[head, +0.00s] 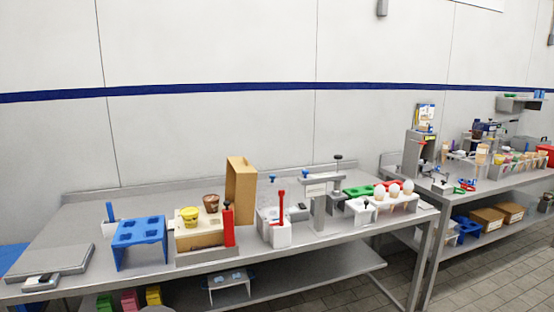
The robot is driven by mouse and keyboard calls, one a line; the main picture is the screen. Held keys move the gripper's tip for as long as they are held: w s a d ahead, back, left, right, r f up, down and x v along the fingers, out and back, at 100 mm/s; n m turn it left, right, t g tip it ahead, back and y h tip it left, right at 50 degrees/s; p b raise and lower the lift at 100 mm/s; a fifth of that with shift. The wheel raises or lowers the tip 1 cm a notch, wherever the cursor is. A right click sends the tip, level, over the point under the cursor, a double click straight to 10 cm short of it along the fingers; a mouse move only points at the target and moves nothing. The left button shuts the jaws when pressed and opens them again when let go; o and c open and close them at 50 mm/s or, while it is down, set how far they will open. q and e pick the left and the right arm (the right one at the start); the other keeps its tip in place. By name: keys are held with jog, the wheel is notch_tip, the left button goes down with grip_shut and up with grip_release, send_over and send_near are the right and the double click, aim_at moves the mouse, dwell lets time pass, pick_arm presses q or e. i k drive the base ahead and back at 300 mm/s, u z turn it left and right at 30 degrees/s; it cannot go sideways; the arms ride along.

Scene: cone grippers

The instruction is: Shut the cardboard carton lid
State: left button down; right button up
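A tan cardboard piece (241,191) stands upright on the near steel table, like a raised carton lid with a shallow rim. In front of it is a low tan box (199,241), partly hidden by a yellow tub (190,217), a brown cup (211,203) and a red upright item (228,226). I cannot tell whether the upright piece is joined to this box. Two more cardboard cartons (487,220) sit on the lower shelf of the right table; they look closed, but are small in view. Neither of my grippers is in view.
A blue stand (139,236) is left of the tan box, and a grey scale (50,262) lies further left. A white holder with a red handle (281,233) and a grey press-like stand (320,207) are to the right. Bare tabletop (80,222) shows at the back left.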

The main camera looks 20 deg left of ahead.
aim_at(241, 178)
jog(key=z, duration=0.1)
jog(key=i, duration=1.15)
jog(key=u, duration=0.4)
